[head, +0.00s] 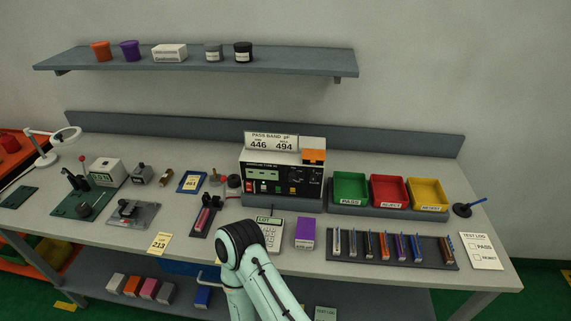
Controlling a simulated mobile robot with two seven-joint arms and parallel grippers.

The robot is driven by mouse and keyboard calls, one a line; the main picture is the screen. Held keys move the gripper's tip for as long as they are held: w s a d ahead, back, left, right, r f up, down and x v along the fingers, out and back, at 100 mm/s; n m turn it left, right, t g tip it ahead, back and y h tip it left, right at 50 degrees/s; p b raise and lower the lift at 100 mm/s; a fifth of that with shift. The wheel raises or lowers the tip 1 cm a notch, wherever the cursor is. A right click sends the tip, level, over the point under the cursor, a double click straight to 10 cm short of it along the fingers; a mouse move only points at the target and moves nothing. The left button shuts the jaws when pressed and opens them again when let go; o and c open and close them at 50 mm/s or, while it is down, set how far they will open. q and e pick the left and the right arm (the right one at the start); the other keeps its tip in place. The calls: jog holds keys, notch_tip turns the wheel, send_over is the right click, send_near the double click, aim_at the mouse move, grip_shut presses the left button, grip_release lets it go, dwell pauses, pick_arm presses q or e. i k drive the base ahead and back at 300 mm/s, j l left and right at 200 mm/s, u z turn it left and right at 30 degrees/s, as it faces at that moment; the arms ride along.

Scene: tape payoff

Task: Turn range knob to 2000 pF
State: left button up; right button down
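The meter (281,182) stands at the back middle of the bench, with a green display (263,174) at its upper left. Its right front has a dark control area (297,177) with small yellow marks, where a range knob seems to be; its pointer and lettering are too small to read. One pale green arm of mine rises from the bottom middle and bends in front of the bench. Its gripper is hidden or out of frame, and I cannot tell which arm it is. No gripper fingers show near the meter.
A sign reading 446 and 494 (271,142) and an orange block (313,156) are on the meter. Green (350,189), red (389,192) and yellow (428,194) bins stand right of it. A keypad device (270,236) and purple box (305,233) lie in front.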

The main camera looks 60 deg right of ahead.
aim_at(293, 176)
jog(key=z, duration=2.05)
